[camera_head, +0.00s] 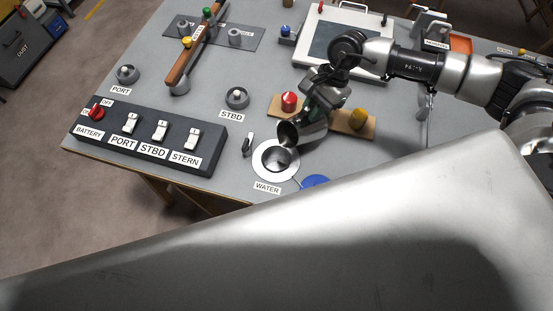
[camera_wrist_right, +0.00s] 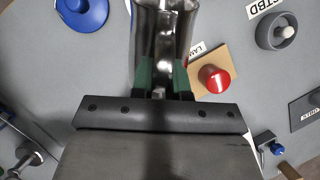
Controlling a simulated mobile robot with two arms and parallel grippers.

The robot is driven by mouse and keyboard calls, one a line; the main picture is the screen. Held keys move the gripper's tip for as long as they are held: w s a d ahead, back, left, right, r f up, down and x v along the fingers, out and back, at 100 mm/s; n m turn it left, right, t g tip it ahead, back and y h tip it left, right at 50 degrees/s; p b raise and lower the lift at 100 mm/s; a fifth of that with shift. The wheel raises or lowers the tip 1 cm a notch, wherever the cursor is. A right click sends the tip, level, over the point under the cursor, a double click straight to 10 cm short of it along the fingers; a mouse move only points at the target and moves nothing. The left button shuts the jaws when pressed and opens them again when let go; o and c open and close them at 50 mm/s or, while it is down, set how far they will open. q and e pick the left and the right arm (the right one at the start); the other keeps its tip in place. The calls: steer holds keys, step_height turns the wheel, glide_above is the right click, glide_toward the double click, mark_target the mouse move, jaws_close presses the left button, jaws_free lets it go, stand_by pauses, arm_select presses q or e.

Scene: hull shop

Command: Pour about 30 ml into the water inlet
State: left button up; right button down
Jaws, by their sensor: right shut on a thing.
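The water inlet (camera_head: 258,166) is a white ring around a dark opening in the grey bench, with a WATER label (camera_head: 267,188) in front. My right gripper (camera_head: 322,103) is shut on a shiny metal cup (camera_head: 311,131). The cup is tilted, its mouth towards the lower left, above the back right part of the inlet. In the right wrist view, the green finger pads of the gripper (camera_wrist_right: 165,80) hold the cup (camera_wrist_right: 164,32). I cannot tell whether liquid is in the cup or flowing. My left gripper is not in view.
A blue cap (camera_head: 315,181) lies right of the inlet. A wooden board (camera_head: 335,120) with red and yellow knobs stands behind the cup. A dark switch panel (camera_head: 175,155) is to the left. A large silver surface covers the foreground.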

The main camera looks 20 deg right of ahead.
steer(key=shift+d, duration=0.1)
steer(key=shift+w+f+y+b, duration=0.2)
steer(key=shift+y+b, duration=0.2)
steer(key=shift+b, duration=0.15)
arm_select(q)
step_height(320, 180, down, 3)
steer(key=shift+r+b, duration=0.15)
steer(key=shift+b, duration=0.2)
arm_select(e)
steer(key=shift+d+r, duration=0.1)
steer(key=shift+r, duration=0.1)
stand_by(0.4)
